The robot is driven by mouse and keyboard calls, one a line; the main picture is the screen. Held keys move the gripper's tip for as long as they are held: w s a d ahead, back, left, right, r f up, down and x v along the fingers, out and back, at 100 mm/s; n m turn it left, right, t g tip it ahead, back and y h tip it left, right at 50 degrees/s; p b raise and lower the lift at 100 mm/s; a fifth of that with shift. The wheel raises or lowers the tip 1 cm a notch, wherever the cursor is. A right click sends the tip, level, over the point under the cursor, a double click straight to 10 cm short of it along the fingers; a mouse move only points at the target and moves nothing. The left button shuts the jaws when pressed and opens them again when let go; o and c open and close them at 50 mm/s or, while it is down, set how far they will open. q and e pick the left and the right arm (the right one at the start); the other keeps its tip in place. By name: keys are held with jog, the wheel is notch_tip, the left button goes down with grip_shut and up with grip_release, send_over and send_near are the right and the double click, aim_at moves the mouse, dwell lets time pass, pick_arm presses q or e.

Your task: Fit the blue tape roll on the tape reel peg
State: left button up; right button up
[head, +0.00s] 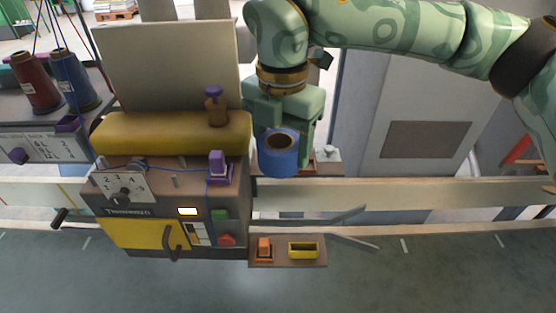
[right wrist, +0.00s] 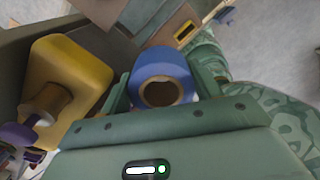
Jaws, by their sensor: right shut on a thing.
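The blue tape roll (head: 278,159) has a dark brown core and hangs in my right gripper (head: 285,125), beside the right end of the machine's yellow cover. In the right wrist view the roll (right wrist: 162,77) sits between the two green fingers, its core opening facing the camera. A brown upright post with a purple top (head: 216,107) stands on the yellow cover, left of the roll and apart from it. It looks like the tape reel peg, and it also shows in the right wrist view (right wrist: 45,103). My left gripper is out of view.
The yellow cover (head: 165,133) and grey backboard (head: 170,65) stand left of the gripper. A purple block (head: 218,165) sits on the machine top. A low shelf (head: 278,262) holds an orange piece and a yellow tray. Red (head: 36,84) and blue (head: 76,82) thread cones stand far left.

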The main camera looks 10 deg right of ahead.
aim_at(281, 129)
jog(key=w+d+f+m, duration=0.1)
jog(key=w+f+m, duration=0.2)
jog(key=w+m, duration=0.1)
jog(key=w+f+m, duration=0.3)
jog(key=w+m, duration=0.1)
jog(key=m, duration=0.1)
jog(key=w+d+f+m, duration=0.1)
jog(key=w+f+m, duration=0.2)
jog(key=w+m, duration=0.2)
jog(key=shift+d, duration=0.35)
jog(key=shift+w+d+f+b, duration=0.1)
jog(key=shift+w+f+b, duration=0.1)
jog(key=shift+f, duration=0.75)
jog(key=shift+w+f+b, duration=0.1)
jog(key=shift+f+b, duration=0.05)
jog(key=shift+f, duration=0.75)
jog(key=shift+f, duration=0.1)
jog(key=o, duration=1)
